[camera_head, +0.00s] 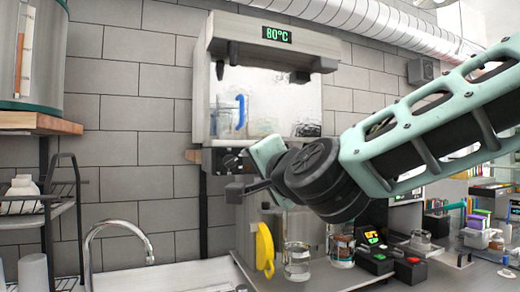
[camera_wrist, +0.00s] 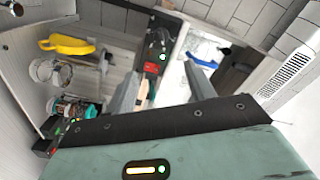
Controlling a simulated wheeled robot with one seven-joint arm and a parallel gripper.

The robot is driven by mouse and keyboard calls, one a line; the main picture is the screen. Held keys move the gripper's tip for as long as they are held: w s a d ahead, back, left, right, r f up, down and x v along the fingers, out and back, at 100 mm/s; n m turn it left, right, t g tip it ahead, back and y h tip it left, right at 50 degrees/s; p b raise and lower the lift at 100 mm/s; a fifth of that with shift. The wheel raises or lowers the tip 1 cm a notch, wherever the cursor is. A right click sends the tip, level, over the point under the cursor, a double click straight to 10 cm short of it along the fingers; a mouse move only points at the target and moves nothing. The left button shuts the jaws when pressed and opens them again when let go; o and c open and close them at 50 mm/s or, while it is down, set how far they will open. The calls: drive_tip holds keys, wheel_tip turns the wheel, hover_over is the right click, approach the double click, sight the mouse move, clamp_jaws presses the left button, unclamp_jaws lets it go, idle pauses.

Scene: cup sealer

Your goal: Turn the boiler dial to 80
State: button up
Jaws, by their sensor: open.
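The boiler (camera_head: 222,92) is a steel box with a glass front on the tiled wall. Its green display (camera_head: 277,34) appears to read 80°C. A dark dial (camera_head: 232,160) sits on the panel below the glass, partly hidden by my gripper. In the wrist view, the dark boiler panel (camera_wrist: 152,62) shows small red and green lights between my fingers, but the dial's setting cannot be read. My gripper (camera_head: 244,188) is open in front of and just below the panel. Its two grey fingers (camera_wrist: 160,88) are spread apart, with nothing visibly held.
Below the boiler are a yellow object (camera_head: 264,248), a glass jar (camera_head: 297,262) and another jar (camera_head: 341,248) on the counter. A black device with a red button (camera_head: 411,267) stands to the right. A sink faucet (camera_head: 118,228) and shelf rack are at left.

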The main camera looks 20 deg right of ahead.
drive_tip(key=shift+s+r+p, duration=0.15)
drive_tip(key=shift+s+p, duration=0.25)
drive_tip(key=shift+p, duration=0.15)
drive_tip(key=shift+a, duration=0.1)
